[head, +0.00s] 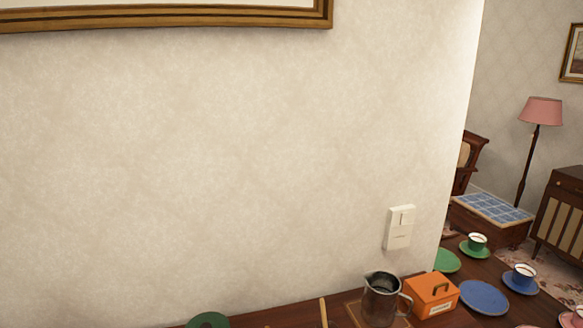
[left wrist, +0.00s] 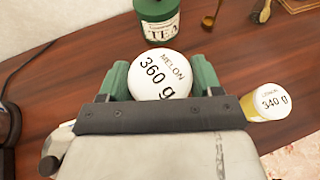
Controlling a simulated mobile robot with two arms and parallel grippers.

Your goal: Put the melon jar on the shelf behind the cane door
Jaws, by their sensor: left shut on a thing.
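In the left wrist view the melon jar (left wrist: 158,84) shows its white round lid, printed "MELON 360 g". My left gripper (left wrist: 161,70) is shut on it, with one green finger on each side of the lid. The jar's body is hidden under the lid, so I cannot tell whether it touches the wood. The head view shows neither the melon jar nor my grippers. A dark wooden cabinet (head: 561,222) with pale panels stands at the far right of the head view; I cannot tell whether a panel is the cane door. No open shelf shows.
A lemon jar (left wrist: 266,102) and a green tea tin (left wrist: 157,20) stand close to the melon jar. On the wooden top are a metal jug (head: 381,300), an orange box (head: 432,295), a blue plate (head: 484,297) and cups. A wall fills the left; a lamp (head: 541,112) stands back right.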

